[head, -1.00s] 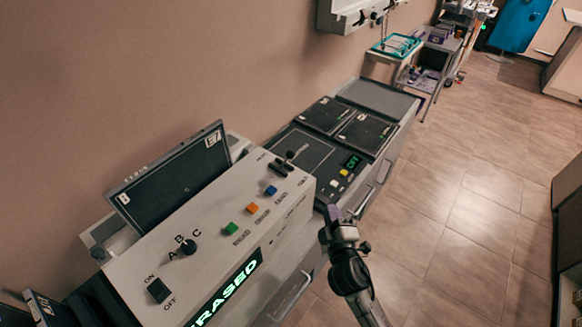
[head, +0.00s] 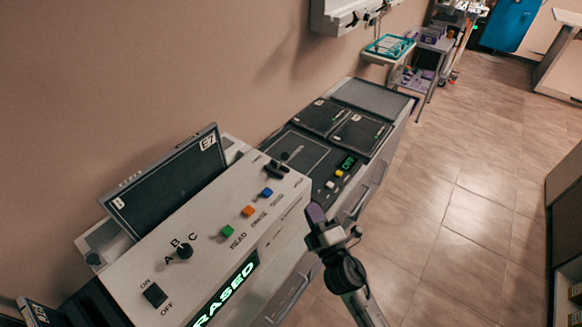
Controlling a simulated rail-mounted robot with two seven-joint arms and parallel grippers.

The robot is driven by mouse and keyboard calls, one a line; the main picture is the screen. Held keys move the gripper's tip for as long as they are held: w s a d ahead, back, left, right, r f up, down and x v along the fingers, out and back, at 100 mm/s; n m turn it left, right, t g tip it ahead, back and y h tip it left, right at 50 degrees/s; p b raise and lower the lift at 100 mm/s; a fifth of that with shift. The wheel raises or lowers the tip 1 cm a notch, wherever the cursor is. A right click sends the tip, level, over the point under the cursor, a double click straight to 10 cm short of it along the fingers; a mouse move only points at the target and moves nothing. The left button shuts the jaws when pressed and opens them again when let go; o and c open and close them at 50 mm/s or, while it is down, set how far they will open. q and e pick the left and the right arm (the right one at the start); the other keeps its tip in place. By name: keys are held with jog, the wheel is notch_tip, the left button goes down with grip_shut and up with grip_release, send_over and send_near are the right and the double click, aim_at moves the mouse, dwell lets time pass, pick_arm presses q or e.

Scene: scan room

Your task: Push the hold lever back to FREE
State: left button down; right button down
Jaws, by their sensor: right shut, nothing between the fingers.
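The hold lever appears to be the small black-knobbed lever (head: 284,157) at the far end of the pale control panel (head: 215,205). It stands up from a dark slot, and the lettering beside it is too small to read, so I cannot tell which position it is in. My left gripper is out of view.
The panel also has a blue button (head: 267,193), an orange button (head: 248,210), a green button (head: 227,231), an A-B-C knob (head: 184,251) and an ON/OFF switch (head: 154,295). A dark plate (head: 168,182) stands behind it. Open tiled floor (head: 440,240) lies to the right.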

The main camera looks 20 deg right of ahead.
aim_at(287, 160)
jog(key=x, duration=1.3)
jog(key=shift+w+r+b, duration=0.15)
jog(key=shift+w+b, duration=0.1)
jog(key=shift+b, duration=0.05)
